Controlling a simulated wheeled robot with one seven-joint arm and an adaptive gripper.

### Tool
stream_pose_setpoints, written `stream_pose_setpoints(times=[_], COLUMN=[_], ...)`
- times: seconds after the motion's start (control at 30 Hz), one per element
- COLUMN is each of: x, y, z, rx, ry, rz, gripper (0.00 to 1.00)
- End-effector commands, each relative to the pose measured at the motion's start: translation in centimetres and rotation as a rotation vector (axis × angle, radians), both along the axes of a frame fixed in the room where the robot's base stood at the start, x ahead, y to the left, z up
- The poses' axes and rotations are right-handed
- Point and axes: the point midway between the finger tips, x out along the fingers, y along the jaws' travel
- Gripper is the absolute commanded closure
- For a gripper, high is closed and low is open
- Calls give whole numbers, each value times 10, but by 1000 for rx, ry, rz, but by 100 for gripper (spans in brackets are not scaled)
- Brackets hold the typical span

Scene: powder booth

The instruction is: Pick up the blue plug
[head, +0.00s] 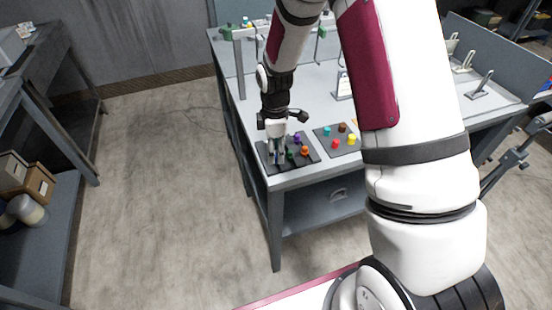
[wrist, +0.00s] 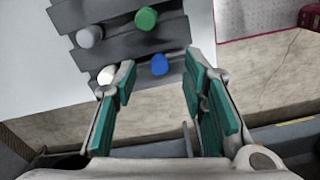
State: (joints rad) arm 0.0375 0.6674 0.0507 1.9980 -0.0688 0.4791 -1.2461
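The blue plug (wrist: 159,65) stands on a dark ridged tray (wrist: 118,53) in the wrist view, just ahead of my gripper (wrist: 160,80). The fingers with green pads are spread apart, and the plug shows in the gap between their tips. The gripper looks empty. In the head view my gripper (head: 277,158) is low over the left tray (head: 309,150) at the table's near left corner. The blue plug cannot be made out there, where the gripper covers part of the tray.
A white plug (wrist: 106,75) is close beside the left fingertip. A grey plug (wrist: 89,36) and a green plug (wrist: 146,18) stand farther back. A second tray (head: 325,143) holds several coloured plugs to the right. The table's edge is close to the gripper.

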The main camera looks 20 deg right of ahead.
Motion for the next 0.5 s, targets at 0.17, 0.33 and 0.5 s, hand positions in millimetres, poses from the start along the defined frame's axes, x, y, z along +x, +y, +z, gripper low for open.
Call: stream_pose_setpoints(times=[0.17,0.33,0.5], x=[0,1,1], y=[0,0,0], z=[-16,-19,-19], rx=[0,0,0], ry=[-1,-3,-2], rz=[0,0,0], gripper=[61,61,77])
